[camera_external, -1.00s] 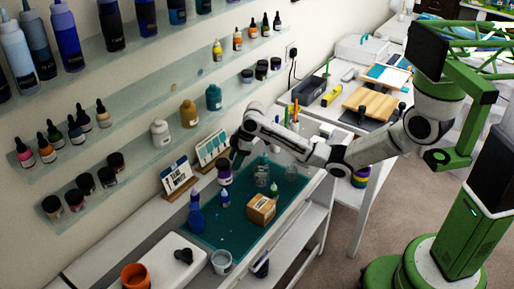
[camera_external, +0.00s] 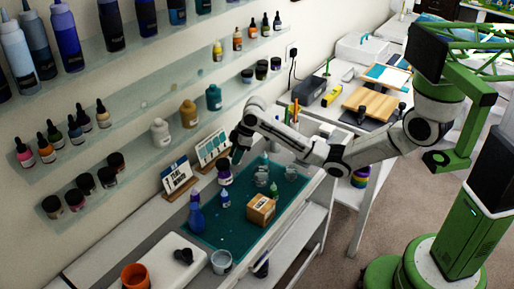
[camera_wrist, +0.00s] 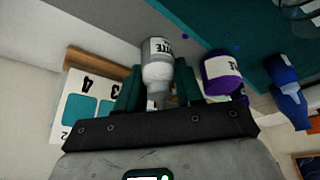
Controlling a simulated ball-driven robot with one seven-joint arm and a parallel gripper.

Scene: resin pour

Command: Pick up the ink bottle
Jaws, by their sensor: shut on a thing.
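The ink bottle, a grey bottle with a narrow neck and a white label, shows in the wrist view (camera_wrist: 158,70). My gripper (camera_wrist: 158,88) is shut on it, with one dark teal finger on each side; its nozzle end points toward the gripper's palm. In the external view my gripper (camera_external: 238,153) is above the back edge of the teal mat (camera_external: 205,236), beside the sample cards. The held bottle cannot be made out clearly there.
A blue bottle (camera_external: 195,215), a cardboard box (camera_external: 261,210) and small clear cups are on the mat. Wall shelves with bottles (camera_external: 160,131) are behind.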

